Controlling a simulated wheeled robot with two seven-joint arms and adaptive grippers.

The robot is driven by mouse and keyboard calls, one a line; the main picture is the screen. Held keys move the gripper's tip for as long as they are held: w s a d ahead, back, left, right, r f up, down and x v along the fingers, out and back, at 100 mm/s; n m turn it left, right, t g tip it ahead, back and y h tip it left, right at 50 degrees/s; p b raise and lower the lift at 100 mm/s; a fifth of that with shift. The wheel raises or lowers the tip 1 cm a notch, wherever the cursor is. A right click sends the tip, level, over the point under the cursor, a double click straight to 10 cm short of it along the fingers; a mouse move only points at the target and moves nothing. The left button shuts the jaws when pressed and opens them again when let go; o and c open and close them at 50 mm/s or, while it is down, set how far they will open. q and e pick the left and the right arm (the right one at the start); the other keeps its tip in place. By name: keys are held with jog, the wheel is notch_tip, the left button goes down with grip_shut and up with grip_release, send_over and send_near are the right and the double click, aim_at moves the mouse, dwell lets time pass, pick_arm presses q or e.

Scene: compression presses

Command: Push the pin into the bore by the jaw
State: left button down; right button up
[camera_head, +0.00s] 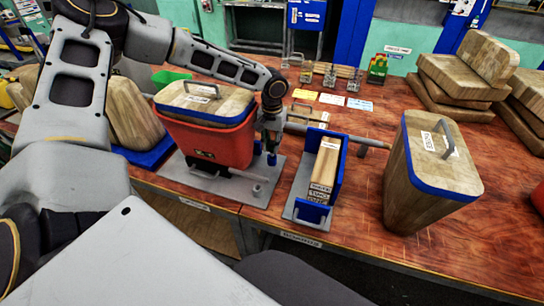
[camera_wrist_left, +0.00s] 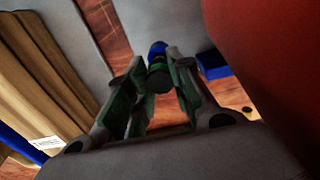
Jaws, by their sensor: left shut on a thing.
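My left gripper (camera_head: 270,150) reaches down from the upper left, just right of the red tub (camera_head: 215,142). In the left wrist view its green-padded fingers (camera_wrist_left: 155,95) are shut on a dark pin with a blue rounded end (camera_wrist_left: 157,50). A blue end of the pin (camera_head: 272,159) shows under the gripper in the head view, above the grey base plate (camera_head: 225,185). I cannot tell whether the pin is in a bore; the bore is hidden or too small to make out. My right gripper is not in view.
A wooden block (camera_head: 205,99) with a handle sits in the tub. A blue-ended press with thin boards (camera_head: 326,165) stands close to the right, with a grey bar (camera_head: 370,142) beside it. A blue-rimmed wooden block (camera_head: 430,170) stands further right.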

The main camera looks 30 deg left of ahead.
pick_arm(q)
jog(key=shift+r+p, duration=0.3)
jog(key=shift+r, duration=0.2)
dwell(0.7)
jog(key=shift+r+p, duration=1.35)
jog(key=shift+r, duration=0.6)
jog(key=shift+f, duration=0.1)
